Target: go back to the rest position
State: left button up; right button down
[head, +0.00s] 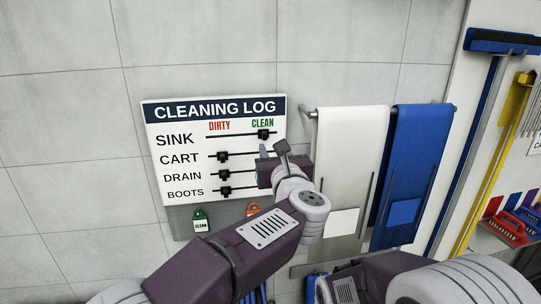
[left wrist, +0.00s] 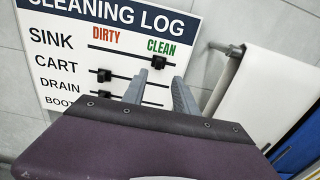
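The cleaning log board (head: 190,150) hangs on the tiled wall and also shows in the left wrist view (left wrist: 60,50). Its sink slider (head: 263,134) is at the right, under CLEAN. The cart slider (head: 222,157), drain slider (head: 223,174) and boots slider (head: 225,191) are at the left, under DIRTY. My left gripper (head: 273,149) is in front of the board's right side, just below the sink slider. In the left wrist view its two fingers (left wrist: 160,84) are apart with nothing between them. My right gripper is out of view.
A white apron (head: 350,150) and a blue apron (head: 420,160) hang on a rail right of the board. A blue squeegee (head: 500,41) hangs at the right. The wall at left is bare.

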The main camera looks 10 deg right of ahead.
pick_arm(q)
jog(key=shift+w, duration=0.1)
jog(key=w+a+f+y+b, duration=0.2)
jog(key=a, duration=0.5)
jog(key=w+a+f+n+y+b, duration=0.1)
jog(key=w+a+f+y+b, duration=0.1)
jog(key=a, duration=0.6)
jog(key=w+a+f+y+b, duration=0.2)
jog(key=a+f+b, duration=0.1)
jog(key=a, duration=0.4)
jog(key=a+f+m+g+h+b, duration=0.2)
jog(key=a+f+m+h+b, duration=0.1)
jog(key=a+f+m, duration=0.55)
jog(key=s+f+m+g+h+b, duration=0.1)
jog(key=s+f+m+g, duration=0.1)
jog(key=s+f+m, duration=0.45)
jog(key=s+f+m+g+h, duration=0.1)
jog(key=s+f+m+g, duration=0.15)
jog(key=f, duration=0.75)
jog(key=s+f+m+g+h+b, duration=0.1)
jog(key=s+f+m+g, duration=0.1)
jog(key=s+f+m, duration=0.35)
jog(key=s+f+m+g, duration=0.8)
jog(key=s+f+m, duration=0.5)
jog(key=s, duration=0.4)
jog(key=shift+s+f+m+p, duration=0.15)
jog(key=shift+s+m+p, duration=0.15)
jog(key=shift+m, duration=0.1)
